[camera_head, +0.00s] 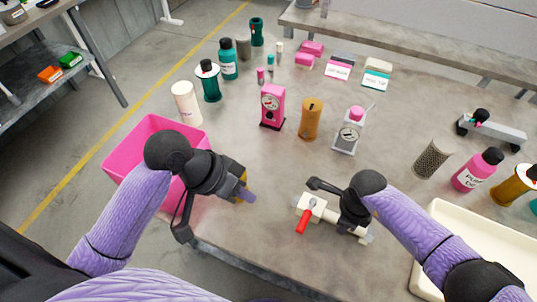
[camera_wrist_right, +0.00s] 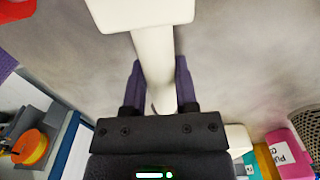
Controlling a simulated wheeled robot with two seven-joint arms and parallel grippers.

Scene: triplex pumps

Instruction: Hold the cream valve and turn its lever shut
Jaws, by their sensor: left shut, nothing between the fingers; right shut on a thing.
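The cream valve (camera_head: 334,217) lies low over the front of the table in the head view, its pipe running left to right. Its red lever (camera_head: 303,221) points toward the front edge, roughly across the pipe. My right gripper (camera_head: 347,220) is shut on the valve's pipe, right of the lever. In the right wrist view the cream pipe (camera_wrist_right: 153,52) passes between the purple fingers of that gripper (camera_wrist_right: 160,85). A red piece, likely the lever, shows at the top left corner (camera_wrist_right: 14,10). My left gripper (camera_head: 246,191) is shut and empty, left of the valve and apart from it.
A pink bin (camera_head: 127,150) stands at the left, behind my left arm. A cream tray (camera_head: 441,212) lies at the right. Pink (camera_head: 272,106) and white (camera_head: 348,131) gauge pumps and an orange cylinder (camera_head: 311,119) stand behind the valve. The table between is clear.

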